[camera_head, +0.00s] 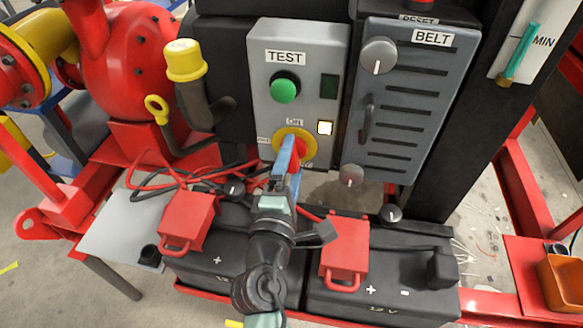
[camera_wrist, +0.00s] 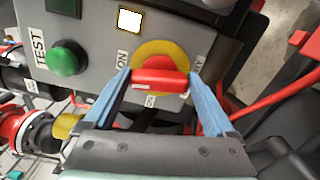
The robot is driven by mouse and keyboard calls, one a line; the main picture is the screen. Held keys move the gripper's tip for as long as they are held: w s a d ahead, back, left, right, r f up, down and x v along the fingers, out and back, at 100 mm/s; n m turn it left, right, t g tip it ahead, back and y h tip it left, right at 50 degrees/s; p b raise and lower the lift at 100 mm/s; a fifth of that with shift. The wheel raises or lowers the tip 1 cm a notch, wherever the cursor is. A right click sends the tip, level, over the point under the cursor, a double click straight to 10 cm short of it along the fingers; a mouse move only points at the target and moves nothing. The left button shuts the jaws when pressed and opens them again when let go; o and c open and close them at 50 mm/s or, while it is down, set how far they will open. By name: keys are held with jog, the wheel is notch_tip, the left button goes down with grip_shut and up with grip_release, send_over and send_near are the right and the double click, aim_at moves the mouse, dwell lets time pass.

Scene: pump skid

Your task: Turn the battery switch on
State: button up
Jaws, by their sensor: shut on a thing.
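The battery switch (camera_head: 300,143) is a red bar handle on a yellow round plate, low on the grey TEST panel. In the wrist view the red handle (camera_wrist: 160,79) runs left to right, its left end toward the ON label (camera_wrist: 122,58). Another label, probably OFF, sits at the plate's lower edge. My gripper (camera_head: 288,158) reaches the switch from below, and partly hides it in the head view. In the wrist view its blue fingers (camera_wrist: 160,84) stand at the two ends of the handle, shut on it.
A green TEST button (camera_head: 285,88) and a lit square lamp (camera_head: 325,128) are on the same panel. A BELT panel (camera_head: 408,100) with knobs stands at the right. Batteries with red terminal covers (camera_head: 346,248) lie below.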

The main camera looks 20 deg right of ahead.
jog(key=shift+f+m+b, duration=0.15)
jog(key=shift+m+b, duration=0.4)
jog(key=shift+m, duration=0.55)
jog(key=o, duration=1.1)
jog(key=shift+c, duration=0.2)
jog(key=b+v, duration=0.1)
jog(key=v, duration=1.2)
jog(key=shift+b, duration=0.3)
